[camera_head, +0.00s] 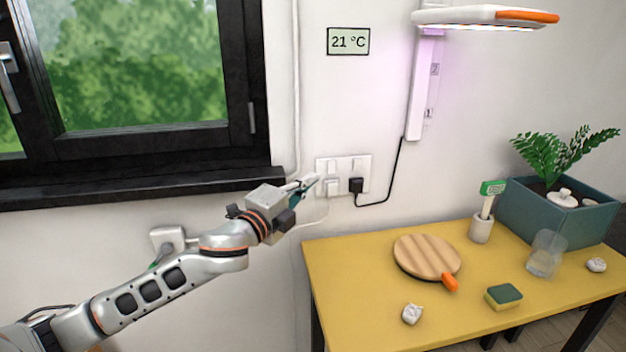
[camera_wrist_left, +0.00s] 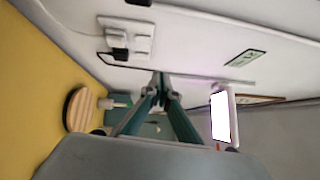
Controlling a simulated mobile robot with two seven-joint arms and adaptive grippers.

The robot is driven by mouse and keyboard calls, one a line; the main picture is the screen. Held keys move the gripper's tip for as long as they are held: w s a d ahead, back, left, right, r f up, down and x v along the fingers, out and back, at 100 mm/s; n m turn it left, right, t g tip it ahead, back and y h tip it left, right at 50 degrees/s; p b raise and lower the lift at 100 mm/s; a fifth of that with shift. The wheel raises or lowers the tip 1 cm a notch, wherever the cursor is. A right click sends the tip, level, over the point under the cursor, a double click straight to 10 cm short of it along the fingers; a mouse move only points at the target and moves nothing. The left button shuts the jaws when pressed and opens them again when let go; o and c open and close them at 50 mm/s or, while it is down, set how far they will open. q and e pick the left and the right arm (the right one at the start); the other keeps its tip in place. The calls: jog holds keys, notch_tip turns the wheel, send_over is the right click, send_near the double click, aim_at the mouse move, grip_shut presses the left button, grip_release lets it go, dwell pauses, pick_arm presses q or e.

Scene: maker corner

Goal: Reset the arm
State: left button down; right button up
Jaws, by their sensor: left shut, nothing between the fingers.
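My left arm reaches in from the lower left in the head view. My left gripper (camera_head: 308,184) is shut and empty, held in front of the wall just left of the double socket plate (camera_head: 345,163). The left gripper also shows in the left wrist view (camera_wrist_left: 161,88), its fingertips together with nothing between them. A white plug sits in the left part of the plate and a black plug (camera_head: 356,186) in the right part. I cannot tell from the head view whether the fingertips touch the plate. My right gripper is not in view.
A yellow table (camera_head: 350,290) stands to the right, bearing a round wooden board (camera_head: 427,255), a sponge (camera_head: 503,296), a glass (camera_head: 545,255) and a planter (camera_head: 560,215). A lamp (camera_head: 485,16) hangs above. The black window sill (camera_head: 140,188) juts out left of the gripper.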

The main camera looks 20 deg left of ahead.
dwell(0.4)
pick_arm(q)
jog(key=s+a+f+n+g+y, duration=0.15)
jog(key=s+f+n, duration=0.25)
jog(key=s+f, duration=0.45)
jog(key=s+f+n+g+y, duration=0.3)
jog(key=s+f+n, duration=0.15)
jog(key=f, duration=0.75)
jog(key=s+a+f+n+g+y, duration=0.1)
jog(key=s+a+f+n+g, duration=0.2)
jog(key=s, duration=0.5)
jog(key=s+a+f+n+g+y, duration=0.1)
jog(key=s+a+f+g, duration=0.1)
jog(key=s+f, duration=0.45)
jog(key=s+a+f+n+g+y, duration=0.1)
jog(key=s+a+f+g+y, duration=0.2)
jog(key=s, duration=0.5)
jog(key=w+d+f+n+t+h+p, duration=0.1)
jog(key=d+f+t+h, duration=0.1)
jog(key=d+f+h, duration=0.2)
jog(key=w+d+f+n+t+h, duration=0.1)
jog(key=d+f+h, duration=0.3)
jog(key=d+f, duration=0.4)
jog(key=d+n+t, duration=0.1)
jog(key=d, duration=0.3)
jog(key=shift+d+p, duration=0.2)
jog(key=shift+p, duration=0.2)
jog(key=shift+t+h, duration=0.25)
